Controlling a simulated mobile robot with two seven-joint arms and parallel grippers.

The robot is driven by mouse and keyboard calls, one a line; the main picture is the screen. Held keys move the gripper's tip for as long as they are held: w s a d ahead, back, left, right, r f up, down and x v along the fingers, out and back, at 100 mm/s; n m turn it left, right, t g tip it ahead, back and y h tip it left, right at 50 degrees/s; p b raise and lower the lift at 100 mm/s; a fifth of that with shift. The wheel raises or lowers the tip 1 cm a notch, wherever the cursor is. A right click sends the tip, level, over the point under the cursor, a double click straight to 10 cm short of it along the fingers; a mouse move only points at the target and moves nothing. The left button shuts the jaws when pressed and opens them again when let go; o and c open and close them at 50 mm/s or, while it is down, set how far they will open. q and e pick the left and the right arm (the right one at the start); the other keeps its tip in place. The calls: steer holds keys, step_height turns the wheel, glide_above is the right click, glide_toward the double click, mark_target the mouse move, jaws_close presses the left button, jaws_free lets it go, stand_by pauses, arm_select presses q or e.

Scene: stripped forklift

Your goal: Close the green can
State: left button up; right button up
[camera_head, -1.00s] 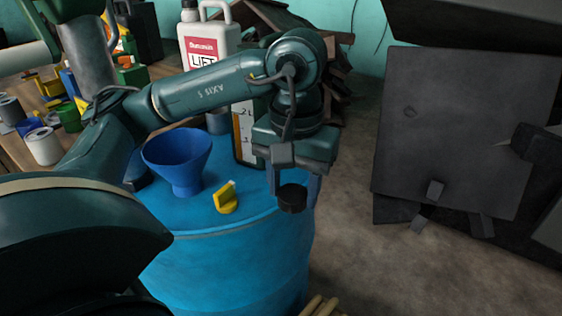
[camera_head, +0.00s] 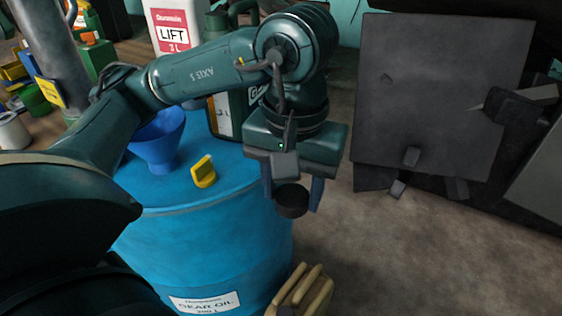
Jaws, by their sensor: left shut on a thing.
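My left gripper (camera_head: 291,194) points down just past the right edge of the blue barrel (camera_head: 210,245). It is shut on a round black cap (camera_head: 291,203), held in the air between its fingers. A dark green can (camera_head: 213,125) with a pale scale strip stands on the barrel, behind my left arm. The arm covers much of the can, and I cannot make out its opening. My right gripper is not in view.
A blue funnel (camera_head: 157,148) and a yellow piece (camera_head: 203,172) stand on the barrel. A white LIFT canister (camera_head: 174,30) is behind my arm.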

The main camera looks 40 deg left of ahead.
arm_select(q)
steer(key=w+a+f+m, duration=0.1)
steer(key=w+f, duration=0.3)
steer(key=w, duration=0.4)
steer(key=shift+w+m, duration=0.15)
steer(key=shift+m, duration=0.75)
